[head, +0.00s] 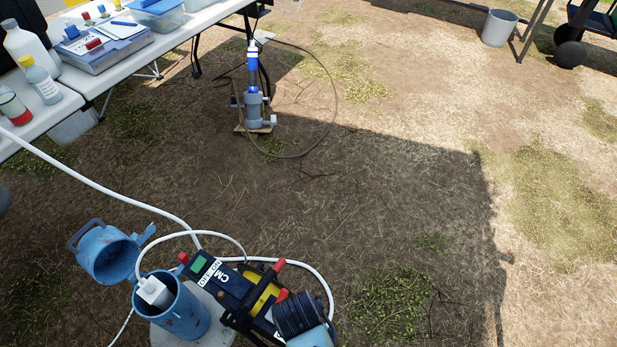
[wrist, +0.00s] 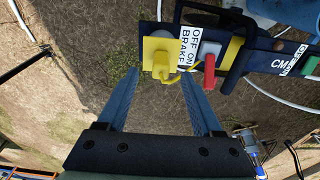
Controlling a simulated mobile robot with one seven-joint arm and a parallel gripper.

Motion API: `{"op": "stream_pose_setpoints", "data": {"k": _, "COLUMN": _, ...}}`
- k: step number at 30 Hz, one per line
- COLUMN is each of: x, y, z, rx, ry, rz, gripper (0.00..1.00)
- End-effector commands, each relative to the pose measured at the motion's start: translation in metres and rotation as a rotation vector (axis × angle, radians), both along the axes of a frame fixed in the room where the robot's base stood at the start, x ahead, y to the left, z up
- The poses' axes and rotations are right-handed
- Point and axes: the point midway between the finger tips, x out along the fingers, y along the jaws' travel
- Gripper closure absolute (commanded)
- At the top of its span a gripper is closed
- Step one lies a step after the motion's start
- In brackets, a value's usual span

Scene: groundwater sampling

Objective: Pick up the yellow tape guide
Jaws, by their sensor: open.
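The yellow tape guide (wrist: 158,56) is a small flat yellow piece with a round knob. In the wrist view it sits at the end of the dark reel frame (wrist: 262,60), beside the "OFF ON BRAKE" label and a red lever (wrist: 209,72). My gripper (wrist: 159,74) is open, its two blue fingers pointing toward the guide. The guide appears between and just beyond the fingertips; I cannot tell the exact depth gap. Nothing is held. In the head view the reel (head: 225,285) stands by the well, and I cannot make out the guide there.
A blue well casing (head: 182,318) with an open hinged cap (head: 105,254) stands left of the reel. White tubing (head: 110,192) runs from it. A table (head: 95,85) with bottles and boxes is at upper left. Open ground lies to the right.

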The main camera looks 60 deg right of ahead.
Motion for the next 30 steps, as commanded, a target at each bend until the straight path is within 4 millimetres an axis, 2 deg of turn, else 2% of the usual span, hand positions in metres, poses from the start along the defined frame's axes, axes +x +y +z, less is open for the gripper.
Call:
{"op": "stream_pose_setpoints", "data": {"k": 5, "x": 0.000, "y": -0.002, "z": -0.012, "rx": 0.000, "ry": -0.001, "rz": 0.000, "gripper": 0.32}}
{"op": "stream_pose_setpoints", "data": {"k": 12, "x": 0.001, "y": -0.012, "z": -0.047, "rx": 0.000, "ry": 0.000, "rz": -0.002, "gripper": 0.32}}
{"op": "stream_pose_setpoints", "data": {"k": 15, "x": 0.001, "y": -0.013, "z": -0.056, "rx": 0.000, "ry": -0.001, "rz": -0.001, "gripper": 0.32}}
{"op": "stream_pose_setpoints", "data": {"k": 23, "x": 0.001, "y": -0.013, "z": -0.058, "rx": -0.002, "ry": -0.002, "rz": 0.000, "gripper": 0.32}}
{"op": "stream_pose_setpoints", "data": {"k": 24, "x": 0.001, "y": -0.013, "z": -0.058, "rx": -0.002, "ry": -0.002, "rz": 0.000, "gripper": 0.34}}
{"op": "stream_pose_setpoints", "data": {"k": 26, "x": 0.001, "y": -0.013, "z": -0.058, "rx": -0.001, "ry": -0.002, "rz": 0.001, "gripper": 0.45}}
{"op": "stream_pose_setpoints", "data": {"k": 30, "x": 0.001, "y": -0.013, "z": -0.058, "rx": -0.001, "ry": -0.002, "rz": 0.001, "gripper": 0.70}}
